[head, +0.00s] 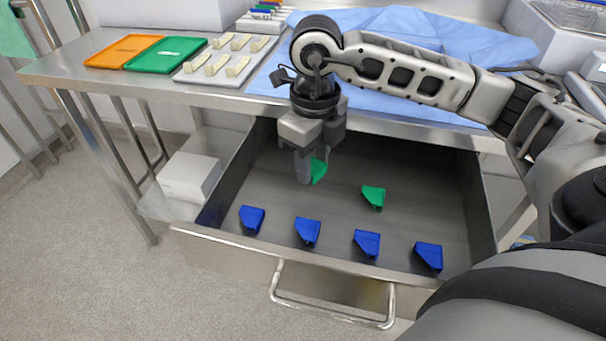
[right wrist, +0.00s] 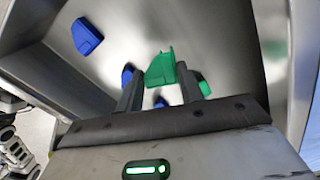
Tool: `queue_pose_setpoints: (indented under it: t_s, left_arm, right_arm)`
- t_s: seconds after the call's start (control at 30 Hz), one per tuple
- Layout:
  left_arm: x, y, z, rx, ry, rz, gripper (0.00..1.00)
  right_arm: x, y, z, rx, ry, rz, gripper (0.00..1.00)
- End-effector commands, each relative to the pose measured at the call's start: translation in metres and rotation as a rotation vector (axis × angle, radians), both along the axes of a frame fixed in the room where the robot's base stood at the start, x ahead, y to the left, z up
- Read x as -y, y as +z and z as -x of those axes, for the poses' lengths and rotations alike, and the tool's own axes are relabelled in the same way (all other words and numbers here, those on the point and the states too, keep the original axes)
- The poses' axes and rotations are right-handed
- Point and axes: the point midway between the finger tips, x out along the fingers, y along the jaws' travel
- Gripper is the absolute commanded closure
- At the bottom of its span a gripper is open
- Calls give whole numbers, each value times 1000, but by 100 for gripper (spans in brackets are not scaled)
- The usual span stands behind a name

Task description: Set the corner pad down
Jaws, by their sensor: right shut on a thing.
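My right gripper (head: 310,168) reaches down into the open drawer and is shut on a green corner pad (head: 320,171). In the right wrist view the held pad (right wrist: 160,68) sits between the two fingers of the gripper (right wrist: 158,88). In the head view the fingers partly hide it. It is over the back middle of the drawer; I cannot tell whether it touches the floor. A second green corner pad (head: 374,196) lies on the drawer floor to the right. My left gripper is not in view.
Several blue corner pads, one at the left (head: 251,219) and one at the right (head: 428,256), lie in a row along the front of the steel drawer (head: 240,247). The table above holds orange (head: 124,50) and green trays (head: 164,55) and a blue drape (head: 440,45).

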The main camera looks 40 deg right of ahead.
Motion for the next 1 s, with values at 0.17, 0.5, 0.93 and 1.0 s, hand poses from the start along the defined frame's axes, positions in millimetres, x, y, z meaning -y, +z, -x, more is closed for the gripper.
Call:
queue_pose_setpoints:
  t_s: [0.17,0.5,0.93,1.0]
  left_arm:
    - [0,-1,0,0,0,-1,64]
    - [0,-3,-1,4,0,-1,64]
    - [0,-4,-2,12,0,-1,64]
    - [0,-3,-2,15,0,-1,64]
  right_arm:
    - [-5,-19,-15,0,1,-1,84]
    - [-7,-53,-24,-2,1,1,84]
    - [-7,-65,-24,2,2,-1,84]
    - [-7,-65,-24,2,2,-1,57]
